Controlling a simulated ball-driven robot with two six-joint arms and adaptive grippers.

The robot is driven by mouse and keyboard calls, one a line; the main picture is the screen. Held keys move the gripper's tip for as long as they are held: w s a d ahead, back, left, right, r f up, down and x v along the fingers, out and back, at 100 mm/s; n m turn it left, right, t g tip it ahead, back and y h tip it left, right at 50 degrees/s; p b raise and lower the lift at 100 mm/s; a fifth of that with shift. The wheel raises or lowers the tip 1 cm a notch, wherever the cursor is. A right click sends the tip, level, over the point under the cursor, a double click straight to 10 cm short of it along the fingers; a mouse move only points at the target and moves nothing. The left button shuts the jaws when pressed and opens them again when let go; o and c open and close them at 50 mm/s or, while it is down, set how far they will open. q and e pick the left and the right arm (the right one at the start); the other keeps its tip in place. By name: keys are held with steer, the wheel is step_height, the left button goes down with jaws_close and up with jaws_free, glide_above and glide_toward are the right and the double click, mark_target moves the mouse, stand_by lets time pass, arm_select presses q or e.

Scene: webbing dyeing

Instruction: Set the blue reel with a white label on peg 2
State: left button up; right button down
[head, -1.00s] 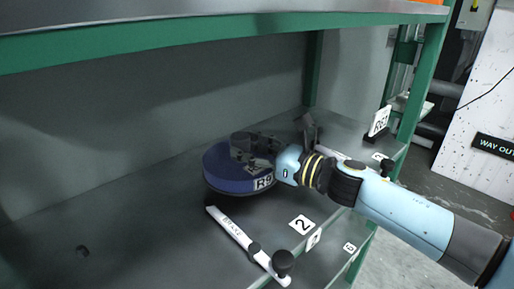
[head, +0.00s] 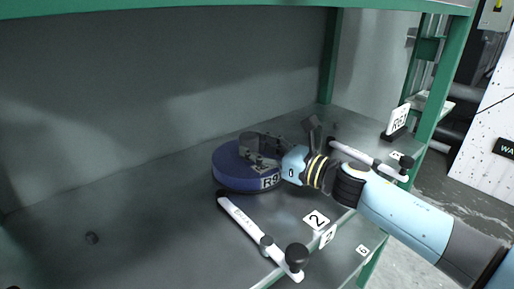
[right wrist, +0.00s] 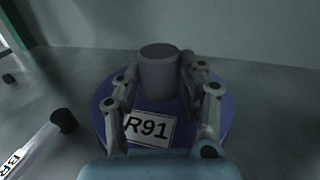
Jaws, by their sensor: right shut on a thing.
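The blue reel (head: 232,173) with a white label reading R91 lies level over the shelf behind the number 2 tag (head: 316,220). My right gripper (head: 259,150) is shut on the grey cylinder at the reel's centre. In the right wrist view the two fingers flank this cylinder (right wrist: 158,72), and the blue disc (right wrist: 222,118) lies below them. The reel is very low over the shelf; I cannot tell if it touches. No separate peg shows under the reel. My left gripper is not in view.
A white bar with black ends (head: 243,226) lies just in front of the reel's left side. Another white bar (head: 358,156) lies to the right. A small sign (head: 398,121) stands at the far right. The upper shelf (head: 190,8) hangs overhead; the left shelf is mostly clear.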

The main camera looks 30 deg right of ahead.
steer(key=c, duration=0.7)
jaws_free()
steer(key=shift+s+d, duration=0.1)
steer(key=shift+s, duration=0.15)
steer(key=v, duration=1.1)
steer(key=shift+s+d, duration=0.1)
steer(key=shift+s, duration=0.15)
